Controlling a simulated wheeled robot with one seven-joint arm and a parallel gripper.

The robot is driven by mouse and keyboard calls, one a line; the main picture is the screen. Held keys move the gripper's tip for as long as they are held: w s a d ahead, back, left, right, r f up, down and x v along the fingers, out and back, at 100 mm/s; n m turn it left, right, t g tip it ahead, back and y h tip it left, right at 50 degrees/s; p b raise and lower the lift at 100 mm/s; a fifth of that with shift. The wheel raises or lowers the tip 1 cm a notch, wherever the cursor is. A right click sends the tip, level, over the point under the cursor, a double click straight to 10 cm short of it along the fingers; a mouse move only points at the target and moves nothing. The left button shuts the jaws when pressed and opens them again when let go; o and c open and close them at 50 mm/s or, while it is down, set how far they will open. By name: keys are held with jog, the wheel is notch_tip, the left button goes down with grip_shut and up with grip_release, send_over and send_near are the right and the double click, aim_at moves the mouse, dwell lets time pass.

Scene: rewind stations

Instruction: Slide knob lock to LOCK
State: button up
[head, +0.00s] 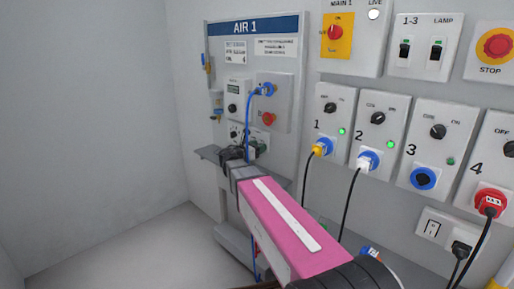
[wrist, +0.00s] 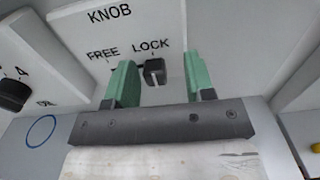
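The knob lock (wrist: 90,30) is a pale plate marked KNOB, with FREE on the left and LOCK on the right, in the wrist view. Its small black slider tab (wrist: 154,73) sits below the word LOCK. My gripper (wrist: 158,76) is open, with one green finger on each side of the tab. The left finger is close to the tab and covers part of the slot; I cannot tell whether they touch. The right finger stands clear of it. In the head view my gripper (head: 235,154) is at the lower part of the AIR 1 panel, and it hides the lock.
The AIR 1 panel (head: 290,38) carries a blue hose (head: 249,112) running down beside my gripper. A grey shelf (head: 208,153) juts out at its left. Numbered stations with plugs and hanging cables stand to the right. The left wall and floor are clear.

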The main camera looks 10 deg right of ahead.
jog(key=shift+a, duration=0.1)
jog(key=v, duration=1)
jog(key=shift+s+a, duration=0.25)
jog(key=shift+a, duration=0.05)
